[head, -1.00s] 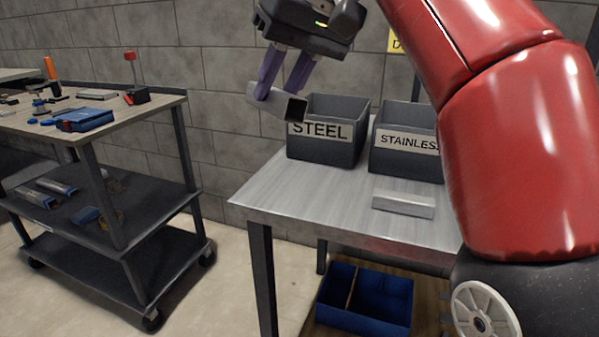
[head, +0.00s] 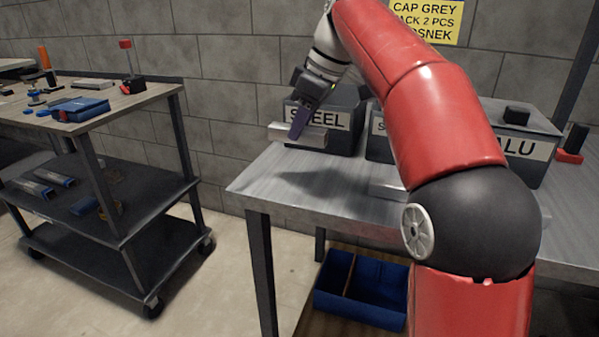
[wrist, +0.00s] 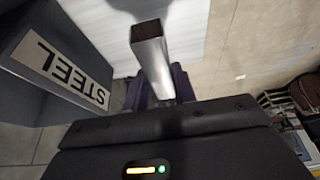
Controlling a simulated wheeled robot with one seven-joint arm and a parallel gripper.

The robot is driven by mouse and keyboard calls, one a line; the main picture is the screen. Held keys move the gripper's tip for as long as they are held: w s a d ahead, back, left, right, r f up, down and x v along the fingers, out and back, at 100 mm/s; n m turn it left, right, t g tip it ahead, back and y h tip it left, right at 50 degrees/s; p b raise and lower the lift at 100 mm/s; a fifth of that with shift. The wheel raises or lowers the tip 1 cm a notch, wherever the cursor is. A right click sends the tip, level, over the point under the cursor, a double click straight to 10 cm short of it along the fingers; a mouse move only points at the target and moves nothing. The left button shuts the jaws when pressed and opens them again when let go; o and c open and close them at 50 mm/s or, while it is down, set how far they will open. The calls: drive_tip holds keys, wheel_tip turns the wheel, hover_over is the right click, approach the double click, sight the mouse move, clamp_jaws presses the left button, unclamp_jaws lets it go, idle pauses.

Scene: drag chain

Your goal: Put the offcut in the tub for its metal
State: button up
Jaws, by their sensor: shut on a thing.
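The offcut, a short square metal tube (head: 279,133), is in my gripper (head: 299,128). It lies level in front of the STEEL tub (head: 350,133), above the table's left part, with a shadow below it. In the wrist view the tube (wrist: 150,58) sits between the purple fingers (wrist: 160,88), its open end showing, and the STEEL tub (wrist: 60,72) is on the left. The STAINLESS tub (head: 377,147) is mostly hidden behind my arm. The ALU tub (head: 543,172) stands further right.
Another metal piece (head: 385,189) lies on the table (head: 275,190), partly behind my arm. A dark block (head: 517,115) shows at the ALU tub's top. A blue bin (head: 360,290) is below the table. A tool cart (head: 100,185) stands left.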

wheel_tip(320, 180, down, 8)
drive_tip(key=shift+r+b, duration=0.15)
drive_tip(key=shift+b, duration=0.45)
drive_tip(key=shift+f, duration=0.25)
drive_tip(key=o, duration=1.1)
drive_tip(key=shift+c, duration=0.2)
drive_tip(key=shift+b, duration=0.3)
